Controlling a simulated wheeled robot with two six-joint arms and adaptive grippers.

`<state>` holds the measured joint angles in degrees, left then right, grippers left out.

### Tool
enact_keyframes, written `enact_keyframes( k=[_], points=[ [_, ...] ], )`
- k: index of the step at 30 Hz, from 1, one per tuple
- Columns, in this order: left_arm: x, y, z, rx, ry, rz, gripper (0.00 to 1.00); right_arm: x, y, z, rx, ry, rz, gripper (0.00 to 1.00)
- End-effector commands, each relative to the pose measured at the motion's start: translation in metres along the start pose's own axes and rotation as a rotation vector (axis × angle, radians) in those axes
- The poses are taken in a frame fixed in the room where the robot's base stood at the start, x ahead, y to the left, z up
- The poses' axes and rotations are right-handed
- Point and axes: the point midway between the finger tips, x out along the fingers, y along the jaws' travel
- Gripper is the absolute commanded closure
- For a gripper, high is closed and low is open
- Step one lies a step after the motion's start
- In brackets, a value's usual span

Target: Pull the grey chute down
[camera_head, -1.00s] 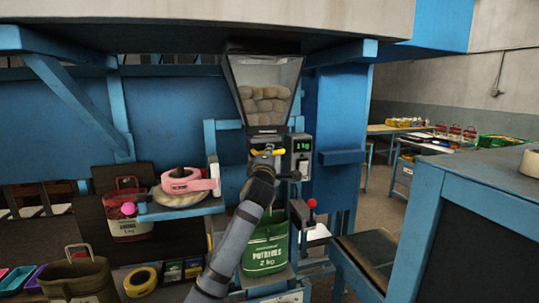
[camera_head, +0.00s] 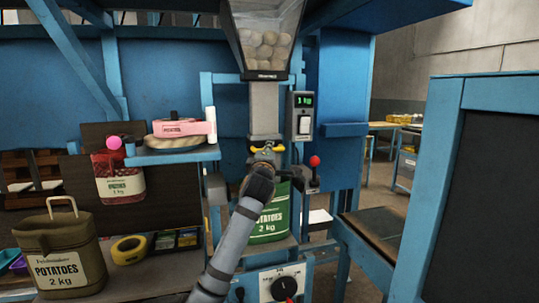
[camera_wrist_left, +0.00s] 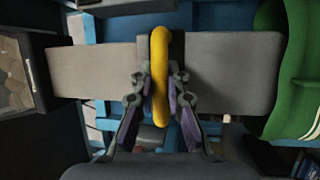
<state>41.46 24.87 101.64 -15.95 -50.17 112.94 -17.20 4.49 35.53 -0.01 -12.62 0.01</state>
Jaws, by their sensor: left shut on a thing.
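The grey chute (camera_head: 264,108) hangs from the bottom of the clear hopper (camera_head: 264,45), its long upper part showing. Its yellow handle (camera_head: 281,149) crosses the front. My left gripper (camera_head: 262,165) is shut on this handle. In the left wrist view the handle (camera_wrist_left: 160,45) stands between the two fingers (camera_wrist_left: 160,105), with the grey chute (camera_wrist_left: 225,72) behind it. The green potatoes sack (camera_head: 270,222) stands upright below the chute. My gripper hides the chute's lower end in the head view, so I cannot tell whether it enters the sack. My right gripper is not in view.
A grey switch box (camera_head: 303,117) and a red-knobbed lever (camera_head: 314,162) are right of the chute. An olive potatoes sack (camera_head: 60,255) stands at the left. A dial panel (camera_head: 283,285) is below.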

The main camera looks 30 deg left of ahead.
Motion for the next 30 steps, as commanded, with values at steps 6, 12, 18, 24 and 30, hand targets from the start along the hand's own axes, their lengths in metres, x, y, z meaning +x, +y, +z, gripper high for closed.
enact_keyframes(
  k=[6,12,18,24,30],
  points=[
    [0.0,-0.009,0.001,-0.001,-0.001,-0.021,1.0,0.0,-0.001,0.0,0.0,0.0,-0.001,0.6],
    [0.0,-0.011,0.002,-0.001,-0.001,-0.024,0.7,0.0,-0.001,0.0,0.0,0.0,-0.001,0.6],
    [0.0,-0.008,0.001,-0.001,-0.001,-0.018,0.63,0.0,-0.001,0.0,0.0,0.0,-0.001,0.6],
    [-0.003,-0.006,0.001,0.0,-0.001,-0.013,0.63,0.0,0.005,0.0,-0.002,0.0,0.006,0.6],
    [-0.041,-0.006,0.001,0.002,-0.003,-0.013,0.63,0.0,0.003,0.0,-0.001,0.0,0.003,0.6]
  ],
)
